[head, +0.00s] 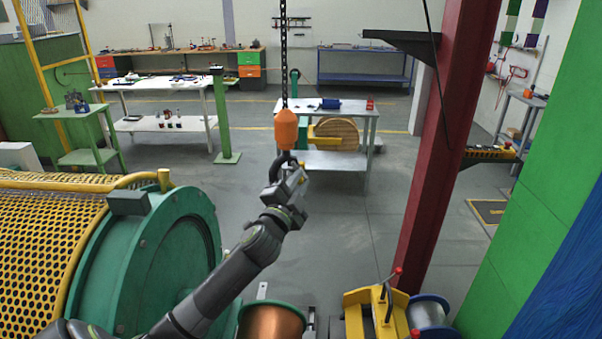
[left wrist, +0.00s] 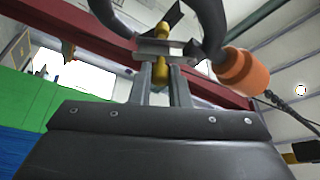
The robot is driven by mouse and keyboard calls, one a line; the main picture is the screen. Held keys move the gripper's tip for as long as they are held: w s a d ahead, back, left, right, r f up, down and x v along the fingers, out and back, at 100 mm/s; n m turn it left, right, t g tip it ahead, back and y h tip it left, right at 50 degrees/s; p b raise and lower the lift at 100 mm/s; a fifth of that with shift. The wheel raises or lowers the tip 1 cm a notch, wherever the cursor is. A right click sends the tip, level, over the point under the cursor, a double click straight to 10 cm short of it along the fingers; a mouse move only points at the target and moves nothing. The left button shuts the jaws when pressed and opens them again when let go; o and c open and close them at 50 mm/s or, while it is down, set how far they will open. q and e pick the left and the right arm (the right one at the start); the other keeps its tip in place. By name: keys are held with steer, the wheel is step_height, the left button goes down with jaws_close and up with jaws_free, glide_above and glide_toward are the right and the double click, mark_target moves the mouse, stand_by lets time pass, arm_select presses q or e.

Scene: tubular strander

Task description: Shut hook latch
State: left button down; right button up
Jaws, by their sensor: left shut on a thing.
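A dark hook (head: 275,167) hangs under an orange block (head: 286,130) on a chain. My left gripper (head: 299,176) is at the hook's right side and partly covers it. In the left wrist view the hook's thick dark curve (left wrist: 211,22) rises at the top, with the orange block (left wrist: 243,72) to the right. The hook latch, with a small brass-yellow piece (left wrist: 161,72), sits between my left fingertips, which are shut on it. Whether the latch closes the hook's mouth I cannot tell. My right gripper is not in view.
A green drum with yellow mesh guard (head: 50,235) fills the left. A red column (head: 440,150) stands to the right. A copper spool (head: 271,323) and a yellow fixture (head: 372,310) are below. A grey table (head: 345,106) stands behind the hook, with open floor around it.

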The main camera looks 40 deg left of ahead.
arm_select(q)
steer(key=shift+s+a+m, duration=0.15)
steer(key=shift+a+m, duration=0.05)
steer(key=shift+m, duration=0.6)
steer(key=shift+f+g+p, duration=0.1)
steer(key=shift+g+p, duration=0.2)
steer(key=c, duration=1.4)
jaws_free()
steer(key=shift+o, duration=0.2)
steer(key=b+v, duration=0.6)
steer(key=v, duration=1.1)
steer(key=shift+s+a+h, duration=0.25)
steer(key=shift+s+h, duration=0.05)
steer(key=shift+h, duration=0.1)
